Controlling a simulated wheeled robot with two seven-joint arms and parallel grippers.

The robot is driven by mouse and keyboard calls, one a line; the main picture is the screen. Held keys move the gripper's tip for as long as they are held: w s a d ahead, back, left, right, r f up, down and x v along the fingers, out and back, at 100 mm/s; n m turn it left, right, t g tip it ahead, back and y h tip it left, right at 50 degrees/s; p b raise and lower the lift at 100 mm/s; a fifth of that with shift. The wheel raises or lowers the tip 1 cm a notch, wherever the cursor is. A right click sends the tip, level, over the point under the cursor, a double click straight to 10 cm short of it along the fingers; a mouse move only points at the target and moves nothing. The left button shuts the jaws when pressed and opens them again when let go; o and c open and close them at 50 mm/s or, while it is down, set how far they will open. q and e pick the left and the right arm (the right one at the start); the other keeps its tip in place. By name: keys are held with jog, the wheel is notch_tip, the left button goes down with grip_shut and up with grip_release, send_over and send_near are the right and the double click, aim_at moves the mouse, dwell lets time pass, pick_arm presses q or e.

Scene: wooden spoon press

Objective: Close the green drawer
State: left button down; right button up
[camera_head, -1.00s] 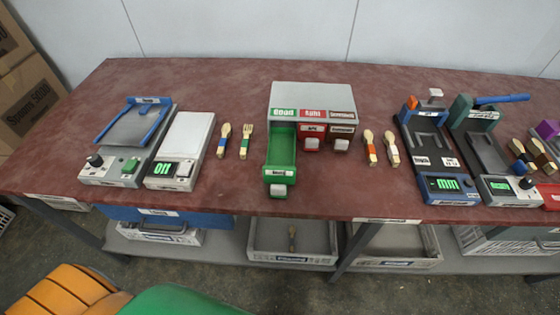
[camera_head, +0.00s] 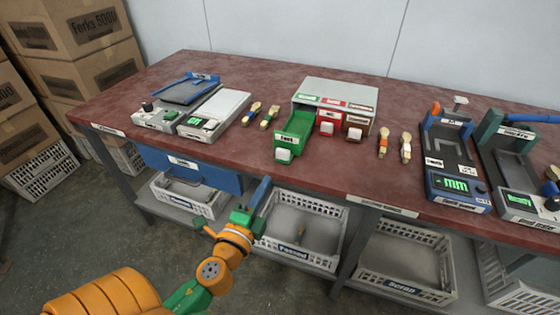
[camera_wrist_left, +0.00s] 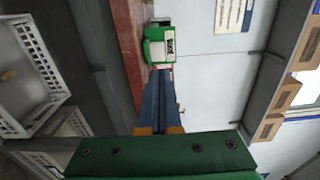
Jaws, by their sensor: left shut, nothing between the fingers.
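The green drawer (camera_head: 293,136) is pulled out of the grey drawer unit (camera_head: 335,91) on the table, with its white handle at the front edge. In the left wrist view the front of the green drawer (camera_wrist_left: 157,42) shows just beyond the fingertips. My left gripper (camera_head: 262,190) is shut and empty, below and in front of the table edge, apart from the drawer. Its blue fingers (camera_wrist_left: 160,92) lie together in the wrist view. My right gripper is not in view.
The red drawer (camera_head: 329,122) and the brown drawer (camera_head: 356,127) beside it are shut. Wooden spoons and forks lie on both sides of the unit. Devices stand at left and right. Crates, including one labelled Passed (camera_head: 299,252), sit under the red table (camera_head: 240,155).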

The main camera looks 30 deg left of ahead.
aim_at(283, 155)
pick_arm(q)
jog(key=p+x, duration=0.1)
jog(key=x, duration=0.8)
jog(key=shift+d, duration=0.15)
